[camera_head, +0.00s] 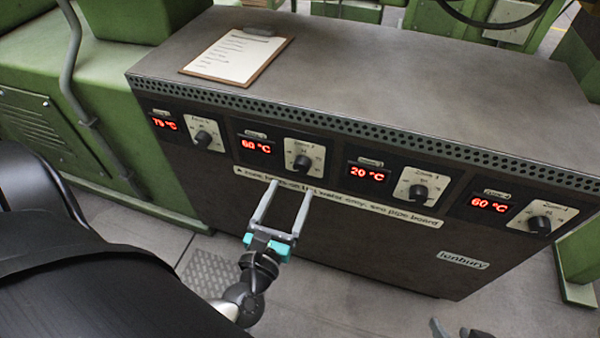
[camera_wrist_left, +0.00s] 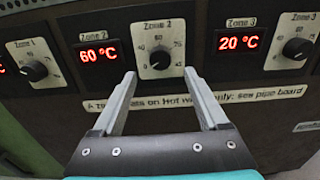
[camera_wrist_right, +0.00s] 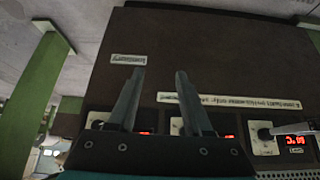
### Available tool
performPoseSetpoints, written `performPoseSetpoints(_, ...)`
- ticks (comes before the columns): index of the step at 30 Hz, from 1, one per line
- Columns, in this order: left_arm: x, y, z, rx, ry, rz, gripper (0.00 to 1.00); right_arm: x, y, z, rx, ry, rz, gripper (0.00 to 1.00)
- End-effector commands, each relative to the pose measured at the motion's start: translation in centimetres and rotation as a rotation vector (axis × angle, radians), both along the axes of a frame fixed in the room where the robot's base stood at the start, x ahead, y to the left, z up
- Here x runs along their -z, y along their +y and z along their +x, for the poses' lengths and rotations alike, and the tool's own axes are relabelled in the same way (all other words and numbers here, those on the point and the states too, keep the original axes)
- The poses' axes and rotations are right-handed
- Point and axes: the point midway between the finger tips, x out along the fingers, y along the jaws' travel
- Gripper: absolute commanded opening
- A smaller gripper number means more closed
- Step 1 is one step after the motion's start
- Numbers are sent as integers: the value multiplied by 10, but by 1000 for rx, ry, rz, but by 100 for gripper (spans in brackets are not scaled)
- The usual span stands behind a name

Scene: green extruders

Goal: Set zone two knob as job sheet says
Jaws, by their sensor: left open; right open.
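The zone two knob (camera_head: 302,163) is a dark round knob on a pale dial plate, second from the left; it also shows in the left wrist view (camera_wrist_left: 160,59). I cannot surely read its pointer. The zone two display (camera_head: 257,146) beside it reads 60 °C in red. The job sheet (camera_head: 238,57) lies on a clipboard on top of the cabinet, its writing too small to read. My left gripper (camera_head: 290,187) is open and empty, just below and in front of the knob, apart from it. My right gripper (camera_wrist_right: 158,75) is open and empty in the right wrist view.
Neighbouring knobs sit at zone one (camera_head: 204,138), zone three (camera_head: 418,193) and zone four (camera_head: 539,224). The zone three display (camera_head: 367,174) reads 20 °C and the zone four display (camera_head: 489,204) 60 °C. A label strip (camera_head: 337,197) runs below. Floor in front is clear.

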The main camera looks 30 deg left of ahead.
Motion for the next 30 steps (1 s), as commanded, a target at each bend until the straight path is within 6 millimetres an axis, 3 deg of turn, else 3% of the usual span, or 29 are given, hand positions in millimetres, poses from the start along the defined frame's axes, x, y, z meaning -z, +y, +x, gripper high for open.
performPoseSetpoints(3, 1, 6, 25, -2, -3, 1, 76, 4, 7, 6, -11, -48, 22, 50)
performPoseSetpoints(10, 1, 13, 55, 0, -1, 2, 76, 4, 16, 13, -24, -113, 51, 50)
performPoseSetpoints(24, 1, 16, 66, 1, 3, 2, 76, 3, 19, 16, -26, -138, 61, 50)
performPoseSetpoints(30, 1, 16, 66, 1, 2, 1, 54, 3, 19, 17, -26, -138, 61, 50)
